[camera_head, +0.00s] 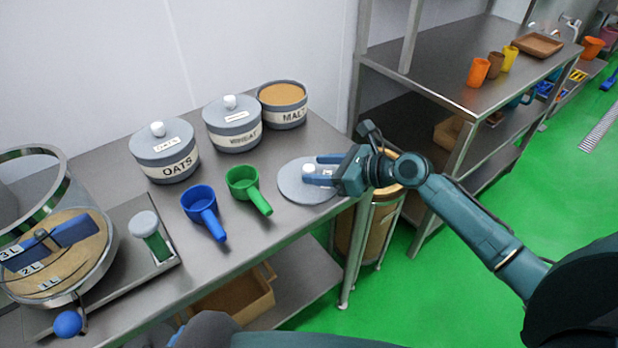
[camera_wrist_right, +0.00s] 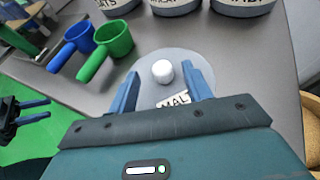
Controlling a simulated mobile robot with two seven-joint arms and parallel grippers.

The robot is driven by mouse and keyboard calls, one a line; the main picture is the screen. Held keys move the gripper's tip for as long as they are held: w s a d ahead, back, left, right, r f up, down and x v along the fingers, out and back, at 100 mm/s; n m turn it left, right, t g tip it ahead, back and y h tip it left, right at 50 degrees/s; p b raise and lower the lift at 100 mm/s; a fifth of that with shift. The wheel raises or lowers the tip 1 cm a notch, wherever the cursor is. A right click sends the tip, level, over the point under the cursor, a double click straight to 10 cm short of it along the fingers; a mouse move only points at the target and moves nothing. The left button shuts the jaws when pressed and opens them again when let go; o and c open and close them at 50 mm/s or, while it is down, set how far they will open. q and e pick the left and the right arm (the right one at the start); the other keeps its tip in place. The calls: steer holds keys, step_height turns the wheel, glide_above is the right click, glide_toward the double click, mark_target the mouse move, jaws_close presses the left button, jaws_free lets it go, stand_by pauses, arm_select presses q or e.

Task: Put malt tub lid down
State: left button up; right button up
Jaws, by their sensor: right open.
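The malt tub lid (camera_head: 297,192) is a grey disc with a white knob and a MALT label, lying flat on the steel table near its right end. In the wrist view the lid (camera_wrist_right: 150,93) shows its knob (camera_wrist_right: 162,71) between my right gripper's fingers. My right gripper (camera_head: 318,170) is open, a blue finger on each side of the knob with gaps between. The malt tub (camera_head: 290,117) stands uncovered at the back, tan powder inside. My left gripper (camera_wrist_right: 37,111) shows at the left of the wrist view, its two blue fingers apart and empty.
Lidded OATS (camera_head: 166,168) and WHEAT (camera_head: 235,138) tubs stand left of the malt tub. A blue scoop (camera_head: 200,205) and a green scoop (camera_head: 245,185) lie left of the lid. A large clear-walled vessel (camera_head: 60,255) stands far left. The table's front edge is close to the lid.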

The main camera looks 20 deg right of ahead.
mark_target(314, 169)
steer(key=x, duration=0.3)
steer(key=shift+w+a+f, duration=0.1)
steer(key=shift+w+f, duration=0.15)
steer(key=shift+w, duration=0.05)
jaws_close()
